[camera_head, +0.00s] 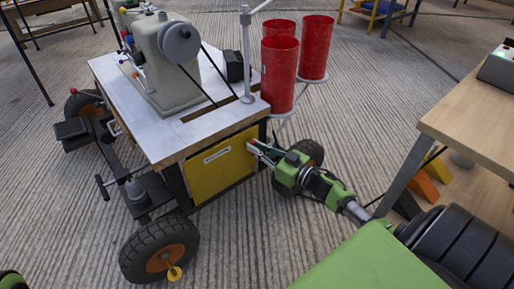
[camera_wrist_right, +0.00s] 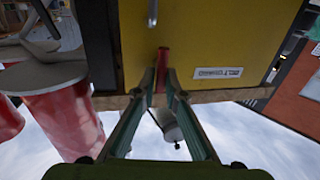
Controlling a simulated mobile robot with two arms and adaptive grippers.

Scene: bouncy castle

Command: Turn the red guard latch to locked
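The red guard latch (camera_wrist_right: 162,66) is a small red bar on the yellow panel (camera_wrist_right: 215,50) of the sewing machine cart. In the head view the yellow panel (camera_head: 222,170) is on the cart's near side, and a small red bit of the latch shows at its upper right edge. My right gripper (camera_head: 257,149) reaches that edge from the right. In the right wrist view the gripper's fingertips (camera_wrist_right: 161,82) are close together on both sides of the latch and appear to pinch it. The latch's lower part is hidden between them.
A grey sewing machine (camera_head: 168,58) stands on the white cart top (camera_head: 130,95). Red cylindrical bins (camera_head: 280,75) stand beside the cart, close above my right gripper. A black cart wheel (camera_head: 307,151) is behind the gripper. A wooden table (camera_head: 478,115) is at the right.

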